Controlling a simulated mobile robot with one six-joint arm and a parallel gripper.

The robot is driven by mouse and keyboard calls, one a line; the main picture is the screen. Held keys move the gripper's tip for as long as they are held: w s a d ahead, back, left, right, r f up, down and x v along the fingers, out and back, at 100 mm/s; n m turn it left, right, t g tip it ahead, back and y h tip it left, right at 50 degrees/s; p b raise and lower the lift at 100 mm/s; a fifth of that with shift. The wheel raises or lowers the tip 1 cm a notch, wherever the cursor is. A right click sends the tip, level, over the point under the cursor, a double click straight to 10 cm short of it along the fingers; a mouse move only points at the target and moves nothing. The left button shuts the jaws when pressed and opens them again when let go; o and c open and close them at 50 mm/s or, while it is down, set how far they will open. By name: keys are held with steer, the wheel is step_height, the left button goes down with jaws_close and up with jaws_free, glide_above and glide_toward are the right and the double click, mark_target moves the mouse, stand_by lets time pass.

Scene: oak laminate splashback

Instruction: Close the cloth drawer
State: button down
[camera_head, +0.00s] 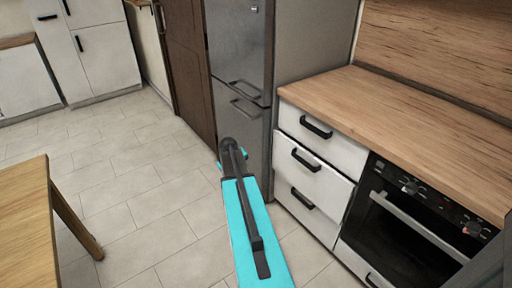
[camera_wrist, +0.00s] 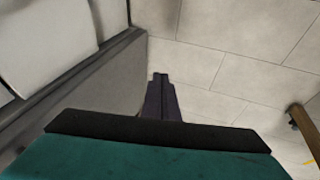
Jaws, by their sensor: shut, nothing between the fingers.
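A stack of white drawers with black bar handles stands under the worktop in the head view. The middle drawer (camera_head: 312,166) stands slightly proud of the top drawer (camera_head: 308,132) and looks a little open. The bottom drawer (camera_head: 305,204) is below it. No cloth shows, so I cannot tell from contents which is the cloth drawer. My gripper (camera_wrist: 161,78) is shut and empty in the wrist view, above the tiled floor and right of a grey edge and white panel. My arm hides the gripper in the head view.
A steel fridge (camera_head: 238,88) stands left of the drawers, and an oven (camera_head: 405,222) is to their right. The wooden worktop (camera_head: 400,110) runs above. A wooden table (camera_head: 25,215) is at the left. Tiled floor (camera_head: 130,200) between is clear.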

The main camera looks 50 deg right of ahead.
steer(key=s+a+f+n+g+y, duration=0.1)
steer(key=s+a+f, duration=0.2)
steer(key=a+f, duration=0.5)
steer(key=s+a+f+g+y, duration=0.1)
steer(key=s+a+f, duration=0.15)
steer(key=a, duration=0.95)
steer(key=s+a+f+n+g+y, duration=0.1)
steer(key=s+a+f, duration=0.1)
steer(key=a+f, duration=0.55)
steer(key=s+a+f+g, duration=0.2)
steer(key=s+a+f, duration=0.1)
steer(key=s+a, duration=0.8)
steer(key=s+a+f+n+g+y, duration=0.1)
steer(key=s+a+f+g, duration=0.1)
steer(key=s+a, duration=0.8)
steer(key=shift+s+a+f+g, duration=0.4)
steer(key=shift+s+f, duration=0.2)
steer(key=shift+s, duration=0.6)
